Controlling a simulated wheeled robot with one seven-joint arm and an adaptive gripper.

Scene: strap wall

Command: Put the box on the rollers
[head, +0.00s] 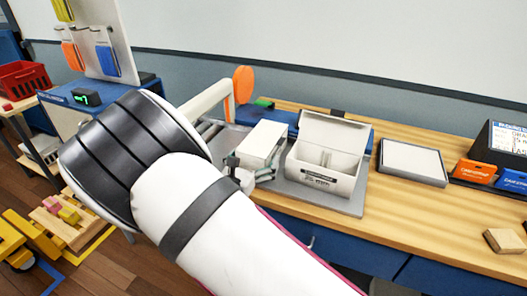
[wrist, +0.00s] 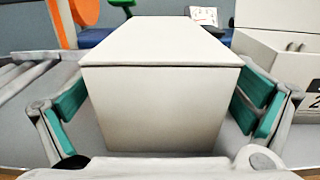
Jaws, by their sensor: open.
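A closed white box (head: 262,139) stands on a grey surface on the wooden counter. In the wrist view the box (wrist: 160,95) fills the middle, with its top and near side facing me. My gripper (head: 249,172) is at the box's near end. Its green-padded fingers (wrist: 160,112) are open, one on each side of the box; the left one shows a gap, and I cannot tell if the right one touches. The grey rollers (wrist: 25,78) lie left of the box; in the head view the rollers (head: 209,128) are partly hidden by my arm.
An open white carton (head: 325,160) with a raised lid stands close on the right of the box. Farther right are a flat tray (head: 413,162), orange and blue packs (head: 476,172) and a screen (head: 508,137). An orange disc (head: 243,84) on a white arm rises behind the rollers.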

